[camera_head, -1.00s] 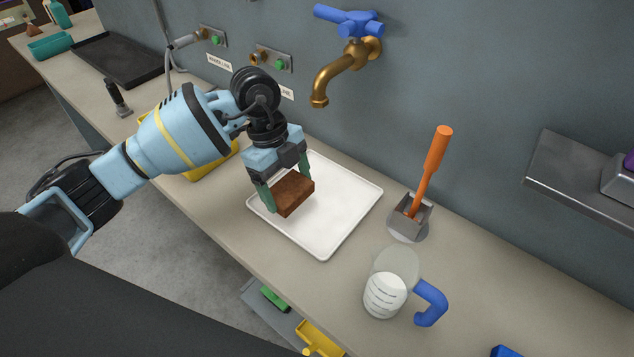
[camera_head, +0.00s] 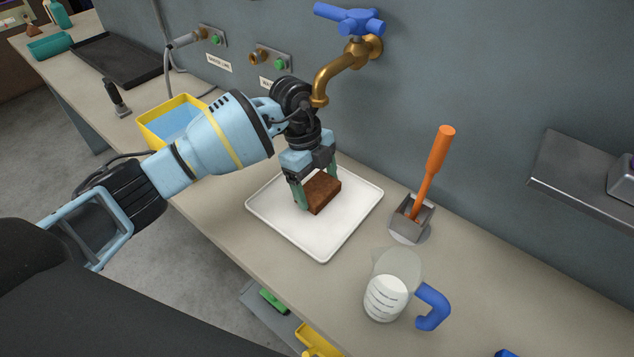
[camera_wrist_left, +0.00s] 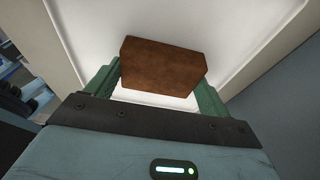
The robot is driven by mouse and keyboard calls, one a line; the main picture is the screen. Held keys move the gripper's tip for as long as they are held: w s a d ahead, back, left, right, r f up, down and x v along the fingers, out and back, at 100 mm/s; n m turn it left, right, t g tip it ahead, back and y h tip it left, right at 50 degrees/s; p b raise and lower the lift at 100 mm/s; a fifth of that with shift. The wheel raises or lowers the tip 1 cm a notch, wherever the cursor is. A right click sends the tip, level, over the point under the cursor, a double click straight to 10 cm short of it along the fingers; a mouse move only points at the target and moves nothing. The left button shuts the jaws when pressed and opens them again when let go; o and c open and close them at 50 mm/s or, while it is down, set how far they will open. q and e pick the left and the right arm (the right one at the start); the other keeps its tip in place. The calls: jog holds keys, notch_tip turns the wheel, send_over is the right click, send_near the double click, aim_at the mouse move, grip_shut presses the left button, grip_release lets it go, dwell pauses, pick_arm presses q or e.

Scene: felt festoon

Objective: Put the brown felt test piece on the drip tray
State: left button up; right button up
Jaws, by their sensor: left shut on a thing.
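The brown felt test piece (camera_head: 322,194) is a flat brown block between the green fingers of my left gripper (camera_head: 316,190). My left gripper is shut on it. The white drip tray (camera_head: 322,240) lies on the counter below, and the piece is over its middle part. I cannot tell whether the piece touches the tray. In the left wrist view the piece (camera_wrist_left: 163,67) sits between the fingers (camera_wrist_left: 158,85), with the white tray (camera_wrist_left: 215,25) behind it. My right gripper is not in view.
A brass tap with a blue handle (camera_head: 348,20) is on the wall just above my left gripper. An orange-handled tool (camera_head: 433,165) stands in a grey holder right of the tray. A measuring jug (camera_head: 390,290) stands in front right. A yellow bin (camera_head: 150,130) is at left.

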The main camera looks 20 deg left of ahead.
pick_arm(q)
jog(key=shift+f, duration=0.1)
jog(key=o, duration=1)
jog(key=v, duration=1.2)
